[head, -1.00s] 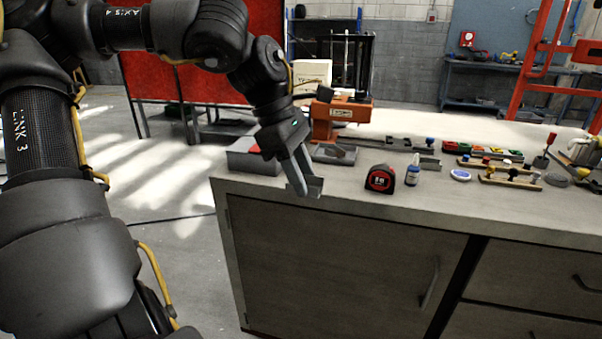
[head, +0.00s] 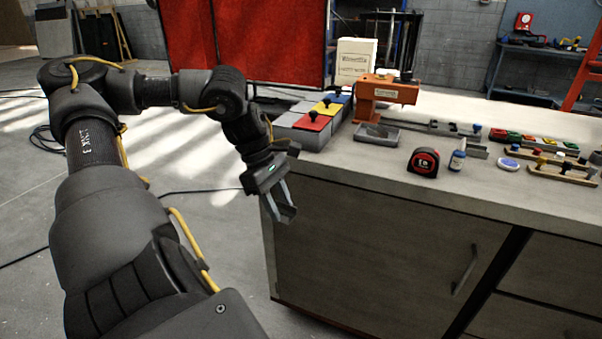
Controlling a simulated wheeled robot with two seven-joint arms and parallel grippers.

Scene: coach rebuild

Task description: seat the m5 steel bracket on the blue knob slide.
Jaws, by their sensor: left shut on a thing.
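My left gripper (head: 284,207) is shut on a small grey metal piece (head: 288,215), which looks like the steel bracket; the fingers hide part of it. It hangs in the air by the bench's near left corner, apart from the bench top. A low dark grey slide rail (head: 455,131) lies toward the back of the bench, well to the right of the gripper. A blue knob (head: 477,129) stands at its right end, with darker knobs further left along it. My right gripper is out of view.
The front left strip is clear.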

